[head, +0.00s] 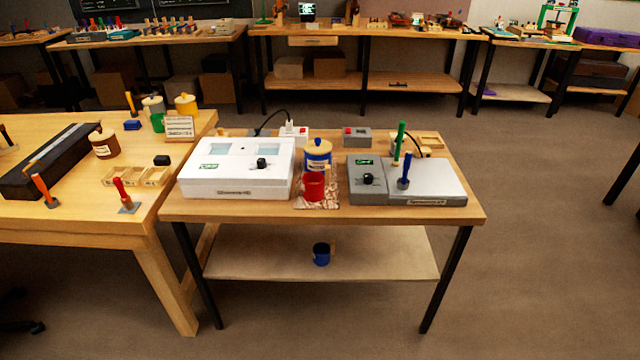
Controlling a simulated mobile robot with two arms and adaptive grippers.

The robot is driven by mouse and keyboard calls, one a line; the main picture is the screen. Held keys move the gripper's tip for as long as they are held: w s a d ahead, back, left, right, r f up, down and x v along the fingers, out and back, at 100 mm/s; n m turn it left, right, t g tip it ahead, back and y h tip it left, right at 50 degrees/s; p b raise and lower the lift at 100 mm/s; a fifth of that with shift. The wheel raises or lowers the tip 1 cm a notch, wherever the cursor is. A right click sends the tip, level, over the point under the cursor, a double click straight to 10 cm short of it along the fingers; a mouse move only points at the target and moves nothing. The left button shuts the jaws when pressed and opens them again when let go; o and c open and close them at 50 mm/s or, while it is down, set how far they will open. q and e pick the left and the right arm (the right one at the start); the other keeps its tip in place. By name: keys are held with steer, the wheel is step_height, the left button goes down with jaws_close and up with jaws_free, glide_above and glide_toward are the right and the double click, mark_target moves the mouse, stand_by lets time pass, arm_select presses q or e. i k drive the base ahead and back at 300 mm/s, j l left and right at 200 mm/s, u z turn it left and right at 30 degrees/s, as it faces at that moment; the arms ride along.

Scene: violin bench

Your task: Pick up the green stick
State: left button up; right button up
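The green stick (399,141) stands upright at the right part of the small wooden table (330,213). It rises at the back of a grey device with a pale flat plate (441,184); its lower end is at the device's rear edge, and I cannot tell what it stands in. A shorter blue stick (404,169) stands upright on the device in front of it, slightly to the right. Neither of my grippers is in view.
A black cable (410,141) curves beside the green stick. A larger bench (75,215) adjoins at left. Floor is clear in front and right.

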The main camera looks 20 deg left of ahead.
mark_target(401, 127)
steer(key=i+l+u, duration=0.15)
steer(key=i+l, duration=0.2)
steer(key=i+l+u, duration=0.1)
steer(key=i+l, duration=0.25)
steer(key=l, duration=0.2)
steer(key=i+l+u, duration=0.15)
steer(key=i+l, duration=0.15)
steer(key=l, duration=0.2)
